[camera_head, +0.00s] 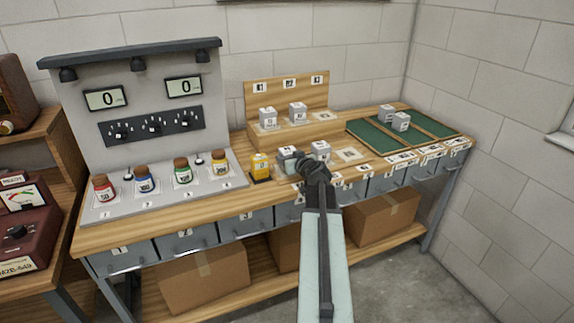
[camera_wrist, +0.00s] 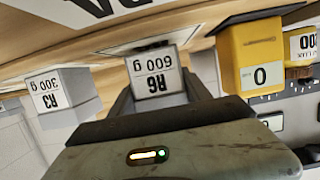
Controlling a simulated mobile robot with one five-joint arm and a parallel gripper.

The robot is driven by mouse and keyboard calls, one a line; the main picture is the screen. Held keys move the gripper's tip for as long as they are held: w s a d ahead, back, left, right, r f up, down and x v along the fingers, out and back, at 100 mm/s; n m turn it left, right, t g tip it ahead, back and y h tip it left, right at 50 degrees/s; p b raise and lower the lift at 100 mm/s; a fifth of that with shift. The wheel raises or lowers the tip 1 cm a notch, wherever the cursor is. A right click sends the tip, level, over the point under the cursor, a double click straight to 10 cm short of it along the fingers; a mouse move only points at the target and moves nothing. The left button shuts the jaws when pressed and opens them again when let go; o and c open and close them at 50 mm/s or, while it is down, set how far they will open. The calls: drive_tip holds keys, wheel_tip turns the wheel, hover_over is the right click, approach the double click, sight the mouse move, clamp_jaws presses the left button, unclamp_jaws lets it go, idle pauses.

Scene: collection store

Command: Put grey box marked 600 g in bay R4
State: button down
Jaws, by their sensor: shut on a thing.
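The grey box labelled R6, 600 g (camera_wrist: 154,74) stands upside down in the wrist view between the two fingers of my gripper (camera_wrist: 158,98). It is at or just above a white square on the bench; I cannot tell if it touches. In the head view this grey box (camera_head: 287,154) is partly hidden by my gripper (camera_head: 303,162). A second grey box, labelled R3, 300 g (camera_wrist: 62,90), stands beside it, to the right in the head view (camera_head: 321,149). Bay R4 cannot be read; an empty white square (camera_head: 349,154) lies further right.
A yellow block marked 0 (camera_wrist: 252,58) stands close by, left of the held box in the head view (camera_head: 260,166). A wooden stand (camera_head: 290,93) with two grey boxes is behind. A green tray (camera_head: 372,134) is at right. Several jars stand at left.

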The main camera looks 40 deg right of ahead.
drive_tip(key=shift+w+a+f, duration=0.1)
drive_tip(key=shift+f, duration=0.25)
drive_tip(key=shift+c, duration=2.4)
unclamp_jaws()
